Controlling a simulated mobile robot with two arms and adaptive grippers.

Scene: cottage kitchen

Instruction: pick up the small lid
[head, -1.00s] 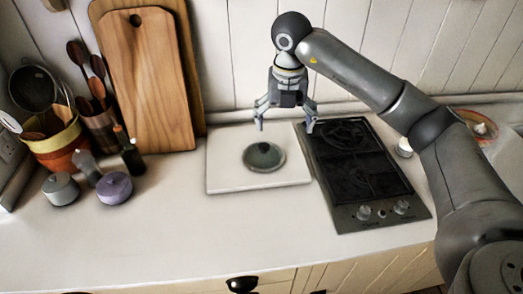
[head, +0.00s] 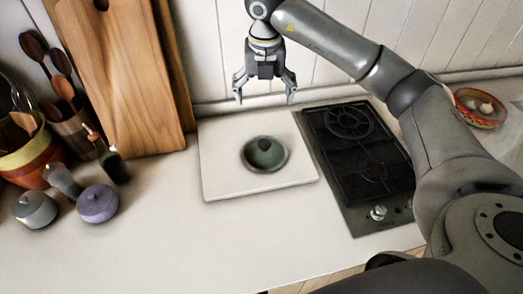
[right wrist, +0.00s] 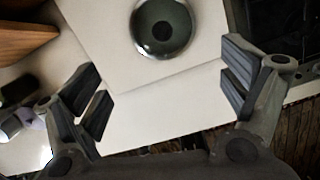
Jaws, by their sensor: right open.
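The small lid (head: 264,155) is round and grey-green with a lighter rim and a dark knob in its middle. It lies on a white square board (head: 222,184) on the counter. My right gripper (head: 265,98) is open and empty, above the back of the board and apart from the lid. In the right wrist view the lid (right wrist: 163,27) shows at the top, beyond the two spread fingers (right wrist: 168,95). My left gripper is not in view.
A black cooktop (head: 358,160) stands right of the board. Wooden cutting boards (head: 125,80) lean on the wall at the left. The front counter is clear.

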